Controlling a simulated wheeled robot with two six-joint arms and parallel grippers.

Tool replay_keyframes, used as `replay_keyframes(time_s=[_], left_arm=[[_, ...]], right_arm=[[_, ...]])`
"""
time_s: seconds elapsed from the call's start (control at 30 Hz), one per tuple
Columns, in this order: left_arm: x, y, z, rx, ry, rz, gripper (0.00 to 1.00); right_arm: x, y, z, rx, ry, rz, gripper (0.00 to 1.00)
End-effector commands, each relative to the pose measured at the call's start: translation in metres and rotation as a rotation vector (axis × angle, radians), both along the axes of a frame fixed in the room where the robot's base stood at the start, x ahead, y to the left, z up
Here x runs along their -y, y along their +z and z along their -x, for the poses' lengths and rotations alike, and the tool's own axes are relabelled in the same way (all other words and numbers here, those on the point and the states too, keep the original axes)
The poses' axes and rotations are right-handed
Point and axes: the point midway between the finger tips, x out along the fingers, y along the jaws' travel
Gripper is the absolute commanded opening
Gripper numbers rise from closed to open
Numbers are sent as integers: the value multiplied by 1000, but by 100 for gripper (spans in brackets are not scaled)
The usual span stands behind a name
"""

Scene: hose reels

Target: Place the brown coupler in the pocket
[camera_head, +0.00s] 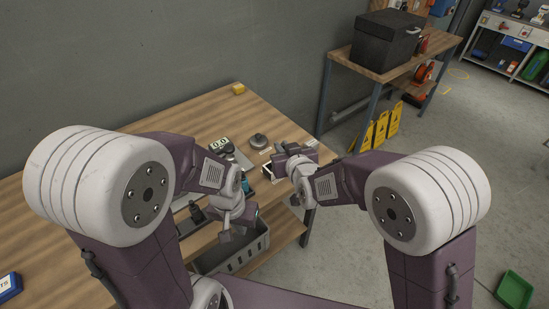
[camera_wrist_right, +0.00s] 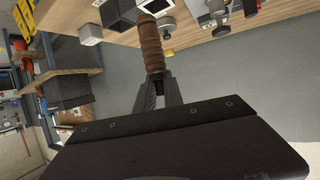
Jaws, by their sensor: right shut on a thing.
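The brown coupler (camera_wrist_right: 151,45) is a ribbed, reddish-brown cylinder in the right wrist view. My right gripper (camera_wrist_right: 165,92) is shut on its lower end, and the coupler stands out beyond the fingertips. In the head view my right gripper (camera_head: 284,165) is over the right part of the table, and the coupler cannot be made out there. My left gripper (camera_head: 230,228) hangs above the grey crate at the table's front edge; its jaw gap is too small to tell. A dark tray (camera_head: 183,227) lies partly behind my left arm. Which recess is the pocket, I cannot tell.
The grey crate (camera_head: 242,260) sits at the front of the wooden table (camera_head: 130,268). A scale with a display (camera_head: 220,145) and a round grey weight (camera_head: 258,141) stand behind the grippers. A yellow block (camera_head: 239,89) lies at the back edge. The back left tabletop is clear.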

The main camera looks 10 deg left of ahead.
Motion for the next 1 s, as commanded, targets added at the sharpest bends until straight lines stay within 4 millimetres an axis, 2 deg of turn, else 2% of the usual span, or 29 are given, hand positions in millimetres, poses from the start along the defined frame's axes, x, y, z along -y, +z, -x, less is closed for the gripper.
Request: replay_keyframes(time_s=[0.1, 0.3, 0.43, 0.6, 0.67, 1.0], left_arm=[[0, 5, 0, 0, 0, 0, 0], [0, 6, 0, 0, 0, 0, 0], [0, 6, 0, 0, 0, 0, 0], [0, 7, 0, 0, 0, 0, 0], [0, 7, 0, 1, 0, 0, 0], [0, 4, 0, 0, 0, 0, 0]], right_arm=[[-24, -18, -17, -2, 2, 3, 0], [-40, -29, -29, 0, 0, 0, 0], [-40, -32, -30, 0, 0, 1, 0], [-40, -62, -30, -3, 0, 4, 0], [-40, -68, -30, -1, -1, 2, 0], [-40, -73, -30, 0, 0, 0, 0]])
